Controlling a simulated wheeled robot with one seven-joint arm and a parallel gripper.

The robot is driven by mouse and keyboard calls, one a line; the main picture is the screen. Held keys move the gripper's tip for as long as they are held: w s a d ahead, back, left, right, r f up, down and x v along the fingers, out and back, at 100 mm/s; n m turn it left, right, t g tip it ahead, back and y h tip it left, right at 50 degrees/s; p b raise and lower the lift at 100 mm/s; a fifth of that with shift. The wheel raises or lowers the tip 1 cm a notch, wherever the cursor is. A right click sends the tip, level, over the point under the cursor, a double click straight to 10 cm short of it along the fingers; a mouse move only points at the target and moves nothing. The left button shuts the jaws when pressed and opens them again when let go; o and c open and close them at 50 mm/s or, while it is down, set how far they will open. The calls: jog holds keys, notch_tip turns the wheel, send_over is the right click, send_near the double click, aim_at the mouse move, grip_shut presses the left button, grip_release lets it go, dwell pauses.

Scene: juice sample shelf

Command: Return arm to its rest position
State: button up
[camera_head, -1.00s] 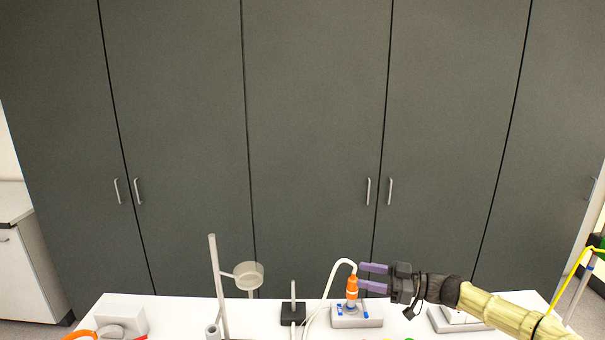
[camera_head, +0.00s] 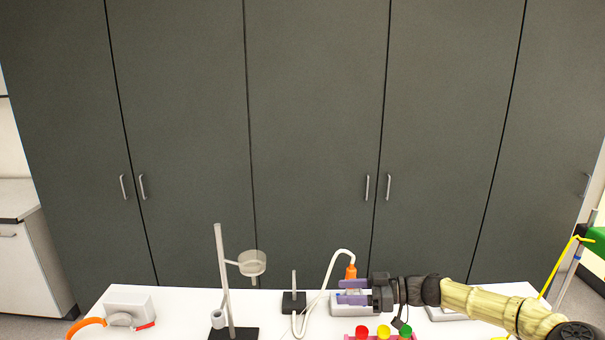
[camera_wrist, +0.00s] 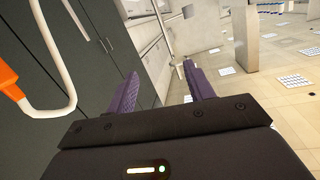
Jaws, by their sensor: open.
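My gripper (camera_head: 352,291) is open, with its two purple fingers apart and nothing between them. It points left over the right half of the white table (camera_head: 180,310), just in front of an orange-topped probe (camera_head: 351,272) with a white cable. In the wrist view my gripper (camera_wrist: 160,92) also shows its fingers apart and empty. The orange probe top (camera_wrist: 8,82) and its cable show at the left of that view. My arm reaches in from the lower right of the head view.
Red, yellow and green caps (camera_head: 384,331) stand just below my gripper. A stand with a clear ring (camera_head: 252,263) is left of centre. A white device (camera_head: 130,303) and an orange loop (camera_head: 85,324) are at the left. Dark cabinets (camera_head: 310,130) fill the back.

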jog(key=s+a+f+m+g+h, duration=0.2)
jog(key=s+a+f+h, duration=0.1)
jog(key=s+f+h, duration=0.25)
jog(key=s+a+f+m+g+h, duration=0.2)
jog(key=s+a+f+h, duration=0.2)
jog(key=s, duration=0.3)
jog(key=s+d+r+m+t+h, duration=0.2)
jog(key=s+d+r+m+h, duration=0.1)
jog(key=s+d+m, duration=0.2)
jog(key=s+d+r+m+t+h, duration=0.2)
jog(key=s+d+r+m+h, duration=0.1)
jog(key=s, duration=0.6)
jog(key=shift+s+d+r+m+h, duration=0.15)
jog(key=shift+d+r+m+h, duration=0.25)
jog(key=shift+d+m, duration=0.85)
